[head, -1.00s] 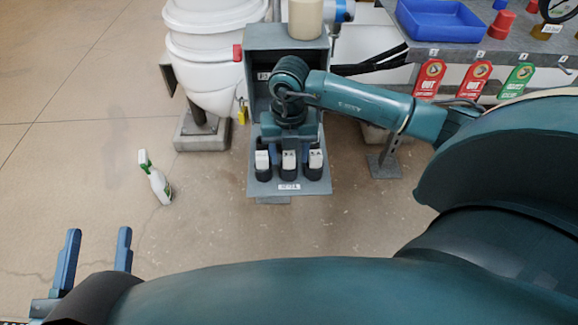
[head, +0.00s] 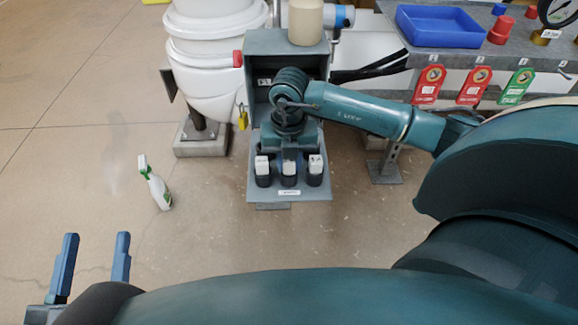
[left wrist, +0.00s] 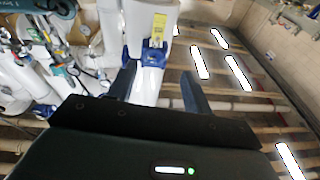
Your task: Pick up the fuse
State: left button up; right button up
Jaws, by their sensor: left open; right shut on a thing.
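Three white-topped fuses with black lower parts stand in a row on the grey box's lower front panel: a left one (head: 262,168), a middle one (head: 289,170) and a right one (head: 315,167). My right gripper (head: 288,158) reaches down from the box opening at the middle fuse. Its blue fingers lie on either side of that fuse and are shut on it; the wrist hides part of the grip. The middle fuse still stands in line with its neighbours. My left gripper (head: 94,240) is open and empty at the lower left; its fingers show in the left wrist view (left wrist: 160,80).
The grey box (head: 262,42) surrounds my right wrist closely. A white tank (head: 215,55) stands left of it, with a yellow padlock (head: 242,118) between. A spray bottle (head: 157,187) stands on open floor. A bench with a blue tray (head: 440,27) and hanging tags is at right.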

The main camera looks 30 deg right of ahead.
jog(key=shift+r, duration=0.25)
notch_tip(320, 180, up, 9)
jog(key=p, duration=0.3)
jog(key=shift+f+p, duration=0.15)
jog(key=shift+p, duration=0.2)
jog(key=shift+r, duration=0.4)
pick_arm(q)
jog(key=shift+a+m+y, duration=0.4)
jog(key=shift+a+y, duration=0.05)
jog(key=shift+y, duration=0.05)
jog(key=shift+f, duration=0.1)
jog(key=shift+d, duration=0.1)
